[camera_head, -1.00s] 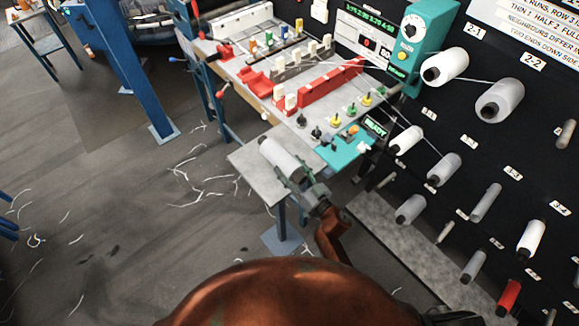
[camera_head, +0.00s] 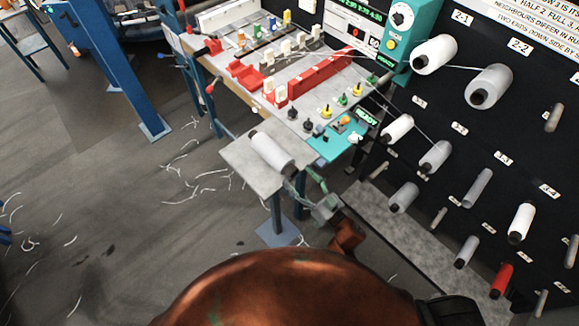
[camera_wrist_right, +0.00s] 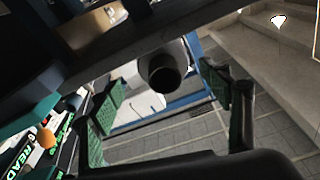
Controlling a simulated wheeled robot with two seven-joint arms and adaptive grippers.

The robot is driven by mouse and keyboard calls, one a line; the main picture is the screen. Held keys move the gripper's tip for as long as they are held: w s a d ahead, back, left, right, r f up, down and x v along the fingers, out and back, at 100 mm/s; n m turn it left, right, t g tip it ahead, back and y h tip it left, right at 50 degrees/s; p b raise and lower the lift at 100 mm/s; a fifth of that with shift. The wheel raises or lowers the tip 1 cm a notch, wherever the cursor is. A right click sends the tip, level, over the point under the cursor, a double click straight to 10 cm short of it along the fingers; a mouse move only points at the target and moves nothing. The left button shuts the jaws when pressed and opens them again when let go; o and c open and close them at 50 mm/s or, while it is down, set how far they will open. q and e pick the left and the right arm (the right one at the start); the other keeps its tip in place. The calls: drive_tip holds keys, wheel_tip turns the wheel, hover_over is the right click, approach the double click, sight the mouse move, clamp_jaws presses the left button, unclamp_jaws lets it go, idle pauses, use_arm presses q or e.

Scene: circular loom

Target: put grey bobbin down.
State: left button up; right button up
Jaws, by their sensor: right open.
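The grey bobbin (camera_head: 268,150), a pale cylinder with a dark core end, lies on its side on a small grey side table (camera_head: 238,160). My right gripper (camera_head: 305,188) is just beyond the bobbin's near end, low at the table's right edge. In the right wrist view the bobbin's dark core end (camera_wrist_right: 163,76) shows between the spread green-padded fingers of the gripper (camera_wrist_right: 160,98), with room on both sides. The gripper is open and looks clear of the bobbin. The underside of the bobbin is hidden. My left gripper is not in view.
A workbench with red blocks (camera_head: 320,82) and coloured pegs adjoins the side table. A teal pad (camera_head: 335,146) and a small READY display (camera_head: 366,117) stand close to the right. A dark wall rack (camera_head: 470,150) holds several bobbins. Thread scraps lie on the floor.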

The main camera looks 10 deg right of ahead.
drive_tip(key=v, duration=0.2)
drive_tip(key=shift+s+d, duration=0.2)
drive_tip(key=shift+s, duration=0.1)
drive_tip(key=s+d+f+m+g+h, duration=0.1)
drive_tip(key=d+f+h, duration=0.3)
drive_tip(key=f, duration=0.8)
drive_tip(key=s+d+f+m+g+h, duration=0.15)
drive_tip(key=d+f, duration=0.45)
drive_tip(key=f, duration=0.6)
drive_tip(key=s+d+f+g+h, duration=0.2)
drive_tip(key=s+d+f+g, duration=0.2)
drive_tip(key=s+f, duration=0.9)
drive_tip(key=s+d+f+g+h, duration=0.3)
drive_tip(key=s+d+f, duration=0.4)
drive_tip(key=s+f, duration=0.6)
wheel_tip(320, 180, down, 3)
drive_tip(key=shift+r+m+g, duration=0.2)
drive_tip(key=shift+m+g, duration=0.25)
drive_tip(key=shift+g, duration=0.2)
drive_tip(key=shift+o, duration=0.4)
drive_tip(key=s+d+f+g, duration=0.1)
drive_tip(key=s+f+g, duration=0.1)
drive_tip(key=s, duration=0.7)
drive_tip(key=s+d+f+g, duration=0.1)
drive_tip(key=s+f, duration=0.3)
drive_tip(key=s, duration=0.6)
drive_tip(key=shift+g+h, duration=0.35)
drive_tip(key=shift+g, duration=0.35)
